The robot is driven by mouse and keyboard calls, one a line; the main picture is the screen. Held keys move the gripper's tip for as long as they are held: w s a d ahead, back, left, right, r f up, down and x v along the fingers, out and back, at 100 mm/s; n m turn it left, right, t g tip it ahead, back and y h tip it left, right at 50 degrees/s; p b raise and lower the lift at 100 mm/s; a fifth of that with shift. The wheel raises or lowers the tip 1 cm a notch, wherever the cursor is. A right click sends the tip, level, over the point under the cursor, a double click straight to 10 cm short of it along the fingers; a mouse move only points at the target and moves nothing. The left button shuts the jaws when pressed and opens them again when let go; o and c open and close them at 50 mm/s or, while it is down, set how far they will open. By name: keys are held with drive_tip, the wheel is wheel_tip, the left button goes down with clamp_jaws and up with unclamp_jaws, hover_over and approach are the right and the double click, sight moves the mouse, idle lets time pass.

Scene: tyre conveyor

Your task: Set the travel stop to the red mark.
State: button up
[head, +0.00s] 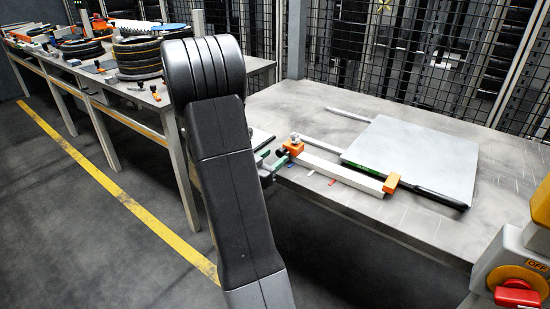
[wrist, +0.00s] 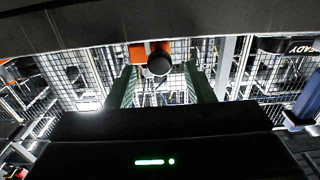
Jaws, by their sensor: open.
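The travel stop (head: 294,147) is an orange block with a dark knob, at the left end of a pale rail (head: 340,172) on the grey table. In the wrist view the orange block (wrist: 136,53) and its round black knob (wrist: 159,63) show between the two green fingers. My gripper (wrist: 160,82) is open, with a finger on each side of the knob; I cannot tell whether either touches it. In the head view my gripper (head: 268,162) is partly hidden by my arm, just left of the stop. The small red mark (head: 332,182) lies on the table in front of the rail, right of the stop.
A blue mark (head: 318,168) lies near the red one. An orange end block (head: 391,183) sits at the rail's right end, beside a large grey plate (head: 415,155). Mesh fencing stands behind.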

drive_tip(key=shift+w+d, duration=0.3)
drive_tip(key=shift+w, duration=0.2)
drive_tip(key=shift+w+d, duration=0.15)
drive_tip(key=shift+d, duration=0.1)
clamp_jaws()
drive_tip(key=s+d+b, duration=0.1)
drive_tip(key=s+d, duration=0.2)
drive_tip(key=d, duration=0.1)
drive_tip(key=s+d+b, duration=0.1)
drive_tip(key=s+d, duration=0.2)
drive_tip(key=d, duration=0.1)
drive_tip(key=s+d+b, duration=0.1)
drive_tip(key=s+d, duration=0.2)
drive_tip(key=d, duration=0.2)
drive_tip(key=shift+s+b, duration=0.2)
drive_tip(key=shift+b, duration=0.1)
unclamp_jaws()
drive_tip(key=shift+a, duration=0.15)
drive_tip(key=p+v, duration=0.1)
drive_tip(key=v, duration=1.2)
drive_tip(key=shift+s+a, duration=0.2)
drive_tip(key=shift+s, duration=0.15)
